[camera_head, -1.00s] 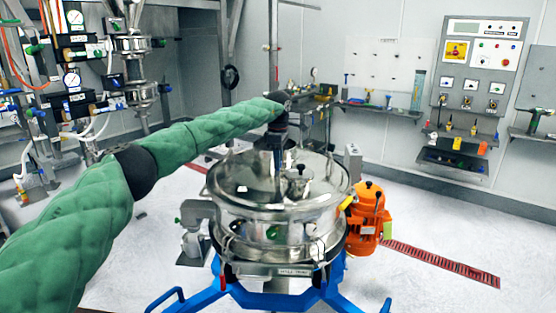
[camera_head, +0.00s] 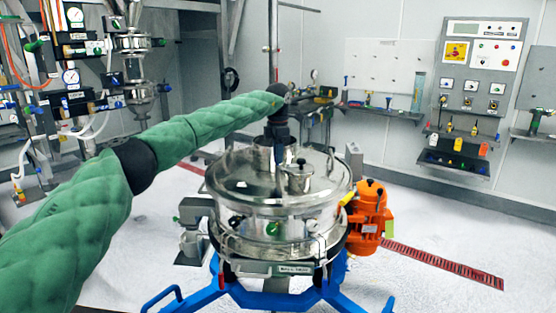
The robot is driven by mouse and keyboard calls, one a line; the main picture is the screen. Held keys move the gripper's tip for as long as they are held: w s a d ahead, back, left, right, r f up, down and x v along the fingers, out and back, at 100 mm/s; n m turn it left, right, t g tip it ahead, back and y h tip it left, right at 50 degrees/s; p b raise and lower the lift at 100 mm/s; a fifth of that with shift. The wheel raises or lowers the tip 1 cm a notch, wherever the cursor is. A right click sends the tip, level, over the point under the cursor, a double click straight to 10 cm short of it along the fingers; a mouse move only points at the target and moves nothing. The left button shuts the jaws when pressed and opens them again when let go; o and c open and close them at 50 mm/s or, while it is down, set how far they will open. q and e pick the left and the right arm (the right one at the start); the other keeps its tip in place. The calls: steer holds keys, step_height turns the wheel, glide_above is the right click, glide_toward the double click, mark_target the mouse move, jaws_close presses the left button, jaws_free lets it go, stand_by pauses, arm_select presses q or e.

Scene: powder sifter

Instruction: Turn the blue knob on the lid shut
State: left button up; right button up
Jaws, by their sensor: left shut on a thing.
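The round, shiny steel sifter lid (camera_head: 235,183) sits on the sifter body (camera_head: 240,228) in the middle of the view. A short steel neck (camera_head: 263,152) stands on the back of the lid. My left gripper (camera_head: 281,164) reaches in from the left and points down over the lid, close in front of the neck. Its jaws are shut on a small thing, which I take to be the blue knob. The knob itself is hidden or too small to make out. My right gripper is not in view.
A small capped port (camera_head: 299,181) stands on the lid just right of my gripper. An orange motor (camera_head: 370,212) is at the sifter's right, and a blue frame (camera_head: 262,300) is below. Pipes and gauges stand at the back left.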

arm_select(q)
steer(key=n+b, duration=0.3)
steer(key=n, duration=0.4)
steer(key=shift+n, duration=0.4)
steer(key=shift+n+b, duration=0.5)
steer(key=shift+n, duration=0.5)
steer(key=shift+n+b, duration=0.3)
steer(key=shift+n, duration=0.7)
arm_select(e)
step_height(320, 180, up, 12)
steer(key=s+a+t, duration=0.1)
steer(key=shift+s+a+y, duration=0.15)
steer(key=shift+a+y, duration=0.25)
arm_select(q)
steer(key=shift+r, duration=0.1)
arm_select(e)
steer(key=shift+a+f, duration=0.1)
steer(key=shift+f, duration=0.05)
arm_select(q)
steer(key=o, duration=1)
